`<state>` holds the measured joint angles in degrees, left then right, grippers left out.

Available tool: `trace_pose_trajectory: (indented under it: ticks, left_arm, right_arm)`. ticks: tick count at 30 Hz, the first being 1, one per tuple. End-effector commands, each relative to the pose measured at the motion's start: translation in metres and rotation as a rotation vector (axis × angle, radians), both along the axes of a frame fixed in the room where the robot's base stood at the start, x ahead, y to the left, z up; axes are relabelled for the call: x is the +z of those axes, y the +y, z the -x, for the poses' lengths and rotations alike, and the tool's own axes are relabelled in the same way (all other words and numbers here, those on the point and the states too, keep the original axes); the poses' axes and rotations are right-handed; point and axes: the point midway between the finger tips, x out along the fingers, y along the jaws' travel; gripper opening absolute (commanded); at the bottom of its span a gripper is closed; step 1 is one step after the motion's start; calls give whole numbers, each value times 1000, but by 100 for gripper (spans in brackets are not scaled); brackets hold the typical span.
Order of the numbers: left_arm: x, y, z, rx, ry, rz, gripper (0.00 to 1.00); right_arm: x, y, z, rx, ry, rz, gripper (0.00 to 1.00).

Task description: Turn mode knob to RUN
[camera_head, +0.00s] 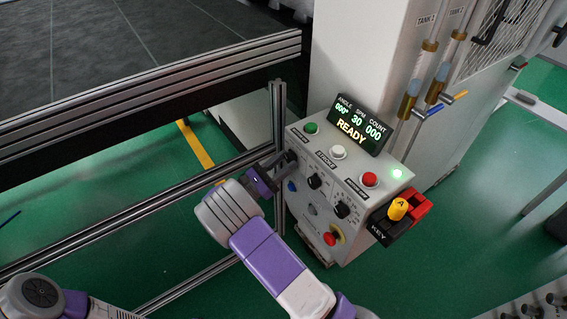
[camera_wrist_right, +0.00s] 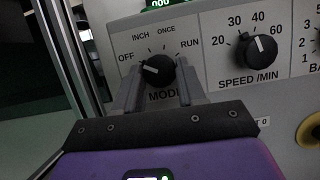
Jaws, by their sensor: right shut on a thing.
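The black mode knob (camera_wrist_right: 160,70) is on the front of the control box, with OFF, INCH, ONCE and RUN printed around it in the right wrist view. Its white pointer line points left and slightly up, toward OFF. RUN is at its upper right. My right gripper (camera_wrist_right: 157,80) is shut on the knob, one grey finger on each side. In the head view my right gripper (camera_head: 284,162) is at the left part of the box front (camera_head: 325,207) and hides the knob. My left gripper is not in view.
The speed knob (camera_wrist_right: 257,50) is just right of the mode knob. The display (camera_head: 360,124) reads READY. An aluminium frame (camera_head: 279,130) stands close on the left.

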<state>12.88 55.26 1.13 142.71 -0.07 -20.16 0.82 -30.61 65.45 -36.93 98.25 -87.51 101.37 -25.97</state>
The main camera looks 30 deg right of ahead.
Motion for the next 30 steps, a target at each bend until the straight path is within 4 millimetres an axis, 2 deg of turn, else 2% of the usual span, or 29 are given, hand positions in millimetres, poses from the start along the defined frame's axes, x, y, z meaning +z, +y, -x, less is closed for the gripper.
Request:
trace_pose_trajectory:
  ticks: [8,30]
  left_arm:
    - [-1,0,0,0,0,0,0]
    - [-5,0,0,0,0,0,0]
  right_arm:
    - [-1,1,-2,0,-163,-13,9]
    - [2,1,-7,-1,-859,-71,9]
